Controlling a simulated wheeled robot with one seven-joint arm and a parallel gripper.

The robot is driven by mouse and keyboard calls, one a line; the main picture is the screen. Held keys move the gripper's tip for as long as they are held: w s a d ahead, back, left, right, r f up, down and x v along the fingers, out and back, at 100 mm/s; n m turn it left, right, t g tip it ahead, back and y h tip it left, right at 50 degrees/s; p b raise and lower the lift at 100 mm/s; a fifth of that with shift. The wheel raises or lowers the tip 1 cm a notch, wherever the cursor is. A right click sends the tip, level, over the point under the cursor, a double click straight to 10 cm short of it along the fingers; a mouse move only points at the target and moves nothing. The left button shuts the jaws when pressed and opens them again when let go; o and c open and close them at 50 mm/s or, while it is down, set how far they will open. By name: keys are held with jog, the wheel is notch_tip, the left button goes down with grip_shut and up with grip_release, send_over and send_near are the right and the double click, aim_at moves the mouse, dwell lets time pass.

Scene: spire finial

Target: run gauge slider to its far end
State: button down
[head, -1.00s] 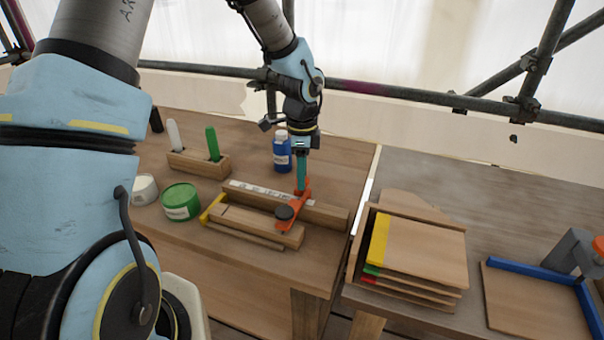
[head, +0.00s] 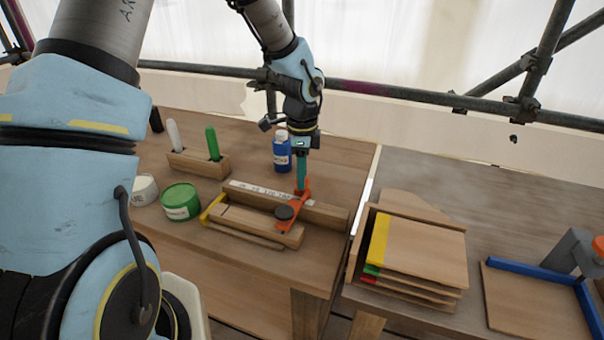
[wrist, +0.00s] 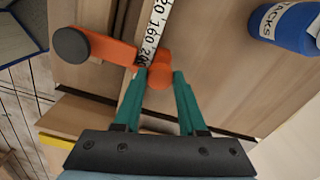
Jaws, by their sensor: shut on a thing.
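The orange gauge slider (head: 298,205) sits across the wooden gauge block (head: 333,216), toward its right part, with a dark round knob on its front arm. A white printed scale (head: 258,190) runs along the block's top. The slider also shows in the wrist view (wrist: 112,50), with its upright orange post between my teal fingertips. My gripper (head: 301,189) points down and is shut on this post. In the wrist view my gripper (wrist: 161,76) hides part of the scale near the post. A yellow end piece (head: 212,209) is at the block's left.
A blue bottle (head: 282,152) stands behind the gauge. A green tin (head: 181,202), a white tin (head: 144,189) and a wooden holder (head: 199,166) stand to its left. A wooden tray of coloured-edge boards (head: 413,250) is on the right-hand table.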

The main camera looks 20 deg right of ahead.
jog(key=s+d+b, duration=0.1)
jog(key=s+d, duration=0.5)
jog(key=d, duration=0.1)
jog(key=shift+s, duration=0.15)
jog(key=shift+c, duration=2.3)
grip_release()
notch_tip(320, 180, up, 11)
jog(key=b, duration=0.2)
jog(key=shift+a+f, duration=0.1)
